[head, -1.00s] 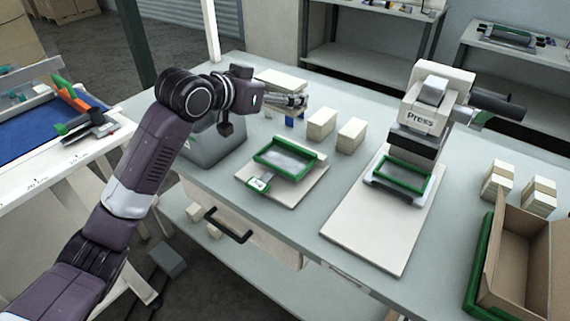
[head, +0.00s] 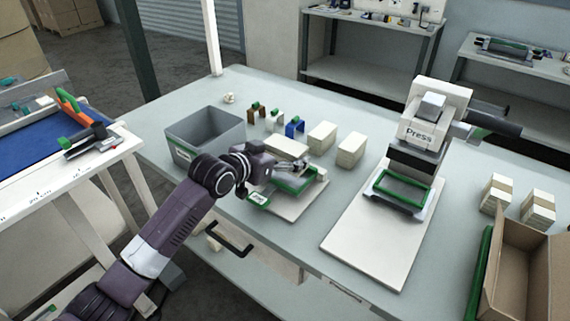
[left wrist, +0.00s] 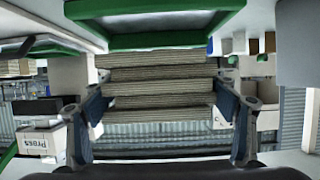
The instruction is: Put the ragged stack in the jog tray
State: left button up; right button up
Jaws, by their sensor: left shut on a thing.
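My left gripper (head: 291,164) is shut on the ragged stack (head: 286,146), a cream block of sheets. In the left wrist view the stack (left wrist: 160,84) sits between both fingers, its layers stepped and uneven. The jog tray (head: 297,185), grey with a green rim, is on a pale board, partly hidden by my gripper. The stack appears over the tray's back part; its height above the tray is hard to tell. The tray's green rim (left wrist: 160,41) also shows close to the stack in the left wrist view. My right gripper is not in view.
A press (head: 420,130) on a white board stands to the right. Two cream stacks (head: 322,136) lie behind the tray. A cardboard box (head: 525,255) is at far right.

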pick_arm(q)
jog(key=shift+f, duration=2)
jog(key=shift+f, duration=0.15)
jog(key=o, duration=1.2)
jog(key=shift+o, duration=0.2)
jog(key=v, duration=1.2)
jog(key=shift+r, duration=0.2)
